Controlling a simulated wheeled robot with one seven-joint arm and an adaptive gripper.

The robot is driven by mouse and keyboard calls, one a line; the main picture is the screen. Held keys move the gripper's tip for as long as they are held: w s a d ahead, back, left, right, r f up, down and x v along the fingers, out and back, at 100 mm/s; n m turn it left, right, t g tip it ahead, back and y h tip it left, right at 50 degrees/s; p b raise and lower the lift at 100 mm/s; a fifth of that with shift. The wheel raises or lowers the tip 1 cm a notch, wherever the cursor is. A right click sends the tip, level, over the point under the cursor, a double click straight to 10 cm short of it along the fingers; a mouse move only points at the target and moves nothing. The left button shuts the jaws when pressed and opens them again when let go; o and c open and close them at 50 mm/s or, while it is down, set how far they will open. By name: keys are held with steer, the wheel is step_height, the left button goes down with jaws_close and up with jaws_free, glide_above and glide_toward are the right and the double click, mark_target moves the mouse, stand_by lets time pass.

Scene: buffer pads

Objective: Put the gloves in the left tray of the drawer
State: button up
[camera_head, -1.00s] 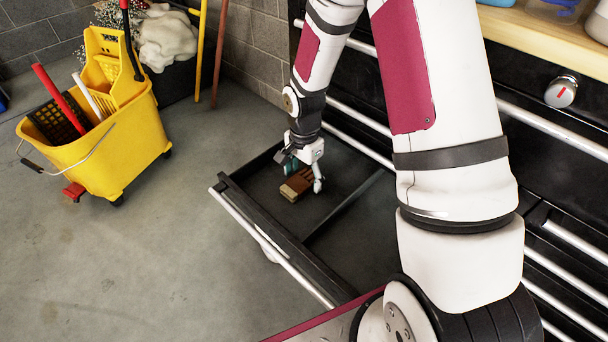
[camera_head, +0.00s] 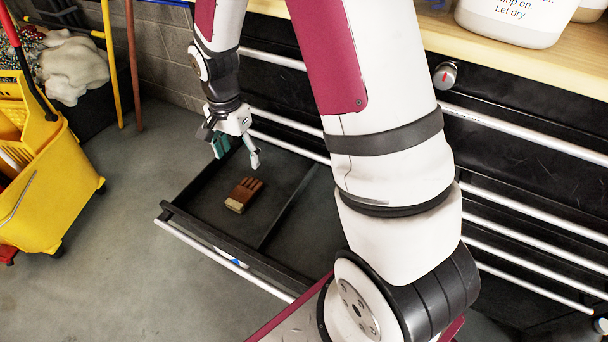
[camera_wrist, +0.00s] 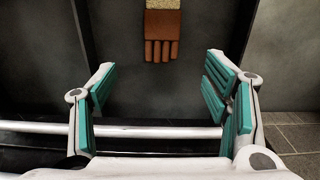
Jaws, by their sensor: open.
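The brown gloves (camera_head: 244,194), with a tan cuff, lie flat in the left tray of the open black drawer (camera_head: 192,221), left of its divider (camera_head: 277,212). They also show at the top of the wrist view (camera_wrist: 162,38), cuff away from my gripper. My gripper (camera_head: 237,158) is open and empty, above the back part of the left tray, apart from the gloves and on their cabinet side. In the wrist view its teal-padded fingers (camera_wrist: 160,78) stand wide apart with nothing between them. The right tray is partly hidden by my arm.
The black cabinet with silver handle bars (camera_head: 525,128) stands behind and right of the drawer. A wooden worktop (camera_head: 480,62) with white bottles (camera_head: 515,20) is above. A yellow mop bucket (camera_head: 45,190) stands on the floor at left. Floor before the drawer is clear.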

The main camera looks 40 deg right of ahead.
steer(key=s+a+r+n, duration=0.1)
steer(key=s+r+n, duration=0.5)
steer(key=s+r, duration=0.85)
steer(key=s+a+r+n, duration=0.1)
steer(key=s+r+n, duration=0.2)
steer(key=s, duration=0.6)
steer(key=s+r+n, duration=0.3)
steer(key=s+n, duration=0.1)
steer(key=s, duration=0.5)
steer(key=shift+s+a+r, duration=0.35)
steer(key=shift+r, duration=0.05)
step_height(320, 180, up, 29)
steer(key=t+p, duration=0.4)
steer(key=p, duration=2.3)
steer(key=shift+d+f, duration=0.15)
steer(key=shift+d, duration=0.1)
